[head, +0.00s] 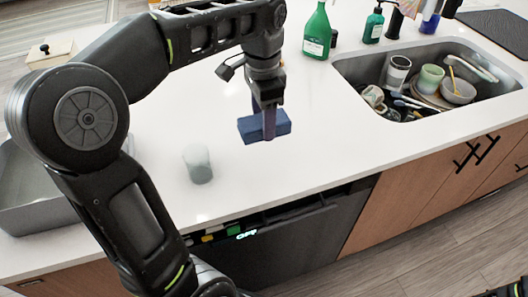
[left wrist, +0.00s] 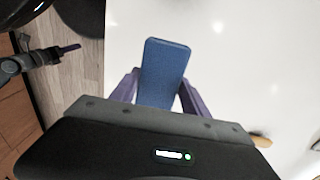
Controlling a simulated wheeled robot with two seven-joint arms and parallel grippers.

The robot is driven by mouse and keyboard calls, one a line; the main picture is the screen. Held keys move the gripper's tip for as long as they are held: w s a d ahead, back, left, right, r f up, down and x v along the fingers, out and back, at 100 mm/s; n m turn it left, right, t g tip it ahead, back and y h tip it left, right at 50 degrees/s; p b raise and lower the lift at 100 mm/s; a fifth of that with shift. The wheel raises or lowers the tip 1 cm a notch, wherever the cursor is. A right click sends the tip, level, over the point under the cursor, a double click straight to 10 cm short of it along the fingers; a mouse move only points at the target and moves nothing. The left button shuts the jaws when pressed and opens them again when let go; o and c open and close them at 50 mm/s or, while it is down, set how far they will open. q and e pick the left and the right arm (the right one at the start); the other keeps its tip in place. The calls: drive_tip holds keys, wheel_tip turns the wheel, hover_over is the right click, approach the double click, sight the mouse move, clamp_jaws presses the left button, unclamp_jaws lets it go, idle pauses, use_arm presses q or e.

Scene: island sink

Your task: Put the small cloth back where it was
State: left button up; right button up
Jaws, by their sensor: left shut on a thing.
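The small cloth (head: 279,122) is a dark blue, flat, block-like piece. My left gripper (head: 268,124) points down over the white counter and is shut on it. In the left wrist view the cloth (left wrist: 165,68) sticks out between the two purple fingers of the gripper (left wrist: 161,95). I cannot tell how far the cloth is above the counter. What looks like my right gripper (left wrist: 68,48) shows at the left of the left wrist view, away from the counter, too small to tell open or shut.
A pale grey cup-like thing (head: 198,164) stands on the counter (head: 330,150), left of the cloth. The sink (head: 360,62) at the right holds cups, a bowl (head: 458,90) and utensils. A green bottle (head: 317,35) stands behind.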

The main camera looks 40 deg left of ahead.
use_arm(q)
hover_over(264, 158)
wheel_tip(264, 158, down, 5)
drive_tip(key=shift+a+f, duration=0.1)
drive_tip(key=shift+f, duration=1.9)
drive_tip(key=shift+f, duration=0.2)
drive_tip(key=o, duration=1.3)
drive_tip(key=shift+r, duration=0.15)
